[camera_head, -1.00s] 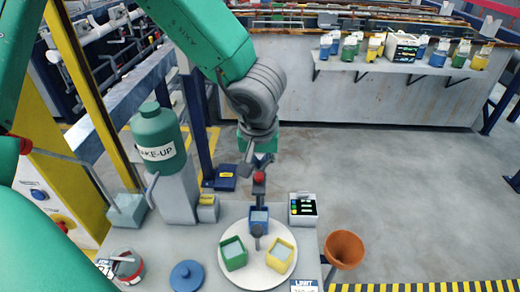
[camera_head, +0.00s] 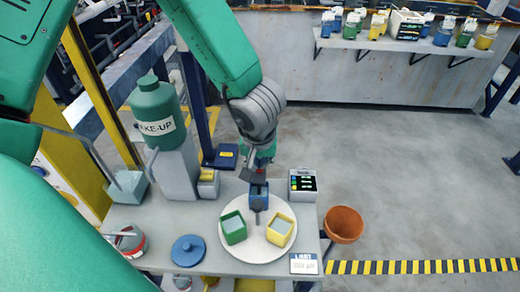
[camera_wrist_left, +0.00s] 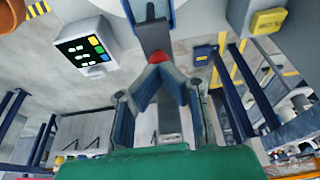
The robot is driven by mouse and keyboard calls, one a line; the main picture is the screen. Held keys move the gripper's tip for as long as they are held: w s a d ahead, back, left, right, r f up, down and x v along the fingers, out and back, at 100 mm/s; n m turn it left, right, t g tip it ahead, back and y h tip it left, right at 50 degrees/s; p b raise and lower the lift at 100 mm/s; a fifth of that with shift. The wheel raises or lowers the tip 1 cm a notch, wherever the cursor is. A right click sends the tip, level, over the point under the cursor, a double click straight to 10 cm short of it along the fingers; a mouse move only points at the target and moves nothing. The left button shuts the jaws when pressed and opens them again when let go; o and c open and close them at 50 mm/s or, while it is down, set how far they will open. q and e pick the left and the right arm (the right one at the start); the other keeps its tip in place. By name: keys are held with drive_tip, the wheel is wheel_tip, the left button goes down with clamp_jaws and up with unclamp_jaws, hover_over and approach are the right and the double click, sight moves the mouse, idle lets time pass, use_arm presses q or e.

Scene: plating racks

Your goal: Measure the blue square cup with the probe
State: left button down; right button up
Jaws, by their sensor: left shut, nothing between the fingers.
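The blue square cup (camera_head: 259,202) stands at the back of a round white turntable (camera_head: 232,252), between the green cup (camera_head: 234,228) and the yellow cup (camera_head: 280,230). My left gripper (camera_head: 257,178) points down just behind and above the blue cup, with its fingers shut and empty. In the left wrist view, the fingertips (camera_wrist_left: 159,73) are close to a red knob (camera_wrist_left: 160,57); contact cannot be told. The knob is hidden in the head view now. Which part is the probe is unclear. My right gripper is not in view.
An orange pot (camera_head: 343,224) is at the bench's right edge. A green make-up bottle (camera_head: 158,115) on a grey stand and a blue lid (camera_head: 187,250) are left.

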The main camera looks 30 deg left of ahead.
use_arm(q)
drive_tip(key=shift+s+f, duration=0.2)
drive_tip(key=shift+s, duration=0.05)
wheel_tip(320, 180, up, 5)
drive_tip(key=p, duration=0.5)
drive_tip(key=shift+w+f, duration=0.1)
drive_tip(key=shift+f, duration=0.05)
wheel_tip(320, 180, up, 8)
hover_over(259, 183)
drive_tip(key=shift+r, duration=0.45)
idle(0.8)
